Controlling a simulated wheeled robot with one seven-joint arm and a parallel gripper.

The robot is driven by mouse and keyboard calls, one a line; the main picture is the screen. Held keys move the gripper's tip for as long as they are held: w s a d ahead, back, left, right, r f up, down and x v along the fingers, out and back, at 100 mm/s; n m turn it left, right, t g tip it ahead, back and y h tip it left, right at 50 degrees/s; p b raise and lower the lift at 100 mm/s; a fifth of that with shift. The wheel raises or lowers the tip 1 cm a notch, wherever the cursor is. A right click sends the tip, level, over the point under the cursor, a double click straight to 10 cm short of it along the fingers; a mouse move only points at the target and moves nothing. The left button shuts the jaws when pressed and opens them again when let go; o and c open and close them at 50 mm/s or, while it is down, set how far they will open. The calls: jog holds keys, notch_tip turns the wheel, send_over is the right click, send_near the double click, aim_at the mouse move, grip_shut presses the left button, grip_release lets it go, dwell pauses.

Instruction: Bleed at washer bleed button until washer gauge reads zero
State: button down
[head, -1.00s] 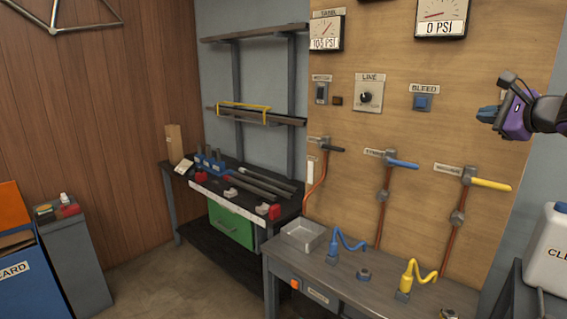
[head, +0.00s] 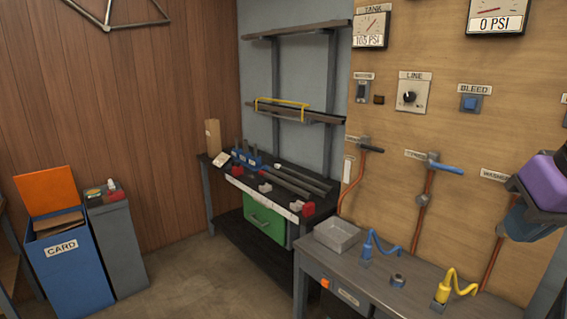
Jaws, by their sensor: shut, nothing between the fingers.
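The blue BLEED button (head: 470,103) sits on a grey plate on the wooden panel, right of the LINE knob. Nothing touches it. A gauge (head: 497,22) above it reads 0 PSI; the top edge of the picture cuts off its name, so I cannot tell whether it is the washer gauge. The TANK gauge (head: 371,27) to its left appears to read 105 PSI. My gripper (head: 528,220), purple and dark blue, is at the right edge, partly cut off, below and right of the button. It looks shut and empty; its fingertips are unclear. It partly covers the WASHER label (head: 494,175).
Lever valves (head: 440,165) stick out from the panel. A blue CARD bin (head: 65,260) stands at left. Open floor lies between the bins and bench.

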jog(key=shift+s+d+f+n+h, duration=0.1)
jog(key=shift+s+d+n+h, duration=0.1)
jog(key=shift+s+n+h, duration=0.15)
dwell(3.9)
jog(key=w+d+r+m+t+y, duration=0.2)
jog(key=w+d+m+y, duration=0.1)
jog(key=w+m, duration=0.45)
jog(key=w+d+r+m+t+y, duration=0.25)
jog(key=w+m, duration=0.35)
jog(key=w, duration=0.3)
jog(key=w+d+r+m+t+h, duration=0.1)
jog(key=d+m, duration=0.3)
jog(key=d, duration=0.4)
jog(key=w+d+r+m+t+h, duration=0.2)
jog(key=d+m+t+h, duration=0.1)
jog(key=d, duration=0.6)
jog(key=w+d+r+m+t+h, duration=0.1)
jog(key=w+d+m+t+h, duration=0.1)
jog(key=d+m, duration=0.4)
jog(key=shift+d+r+t+h, duration=0.25)
jog(key=shift+d+t, duration=0.5)
jog(key=shift+d, duration=0.4)
